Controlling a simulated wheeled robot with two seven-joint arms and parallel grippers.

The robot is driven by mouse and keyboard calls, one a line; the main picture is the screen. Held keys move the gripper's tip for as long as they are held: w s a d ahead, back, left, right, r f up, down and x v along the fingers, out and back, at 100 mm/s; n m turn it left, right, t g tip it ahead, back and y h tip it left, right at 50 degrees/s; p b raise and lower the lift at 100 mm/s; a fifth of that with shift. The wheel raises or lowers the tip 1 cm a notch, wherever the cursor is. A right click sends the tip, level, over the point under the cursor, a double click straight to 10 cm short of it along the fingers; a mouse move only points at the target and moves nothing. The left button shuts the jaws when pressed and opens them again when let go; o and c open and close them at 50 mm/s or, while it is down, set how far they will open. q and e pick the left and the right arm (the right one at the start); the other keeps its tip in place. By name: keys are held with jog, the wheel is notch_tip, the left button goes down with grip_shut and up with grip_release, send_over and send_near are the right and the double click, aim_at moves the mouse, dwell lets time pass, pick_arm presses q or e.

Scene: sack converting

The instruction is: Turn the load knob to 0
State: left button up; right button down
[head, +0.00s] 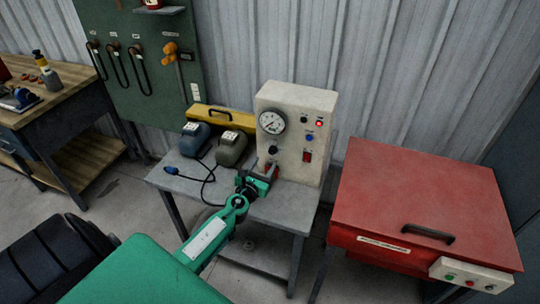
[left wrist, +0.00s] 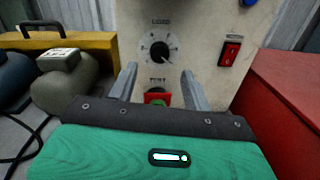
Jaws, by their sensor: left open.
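The load knob (left wrist: 159,51) is a small black knob on a pale dial marked LOAD, on the front of the cream tester box (head: 297,106). It also shows in the head view (head: 273,150). Its pointer seems to lean to the lower right, but I cannot read the number. My left gripper (left wrist: 158,82) is open and empty, facing the panel. Its two fingers stand left and right below the knob, apart from it. In the head view my left gripper (head: 263,175) is at the box's lower front. My right gripper is not in view.
Below the knob, partly hidden, is a red-and-green TEST control (left wrist: 157,97). A red rocker switch (left wrist: 230,53) is to its right. The box stands on a grey table (head: 277,209) with a grey-green device (head: 231,148) and yellow case (head: 220,117). A red cabinet (head: 425,195) stands right.

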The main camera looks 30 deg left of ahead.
aim_at(272, 152)
pick_arm(q)
jog(key=shift+w+a, duration=0.2)
jog(key=shift+w, duration=0.8)
jog(key=shift+w+a, duration=0.15)
jog(key=shift+w, duration=0.8)
jog(key=shift+w+a, duration=0.2)
jog(key=shift+w, duration=0.8)
jog(key=shift+c, duration=0.3)
jog(key=c, duration=0.9)
jog(key=shift+b, duration=0.3)
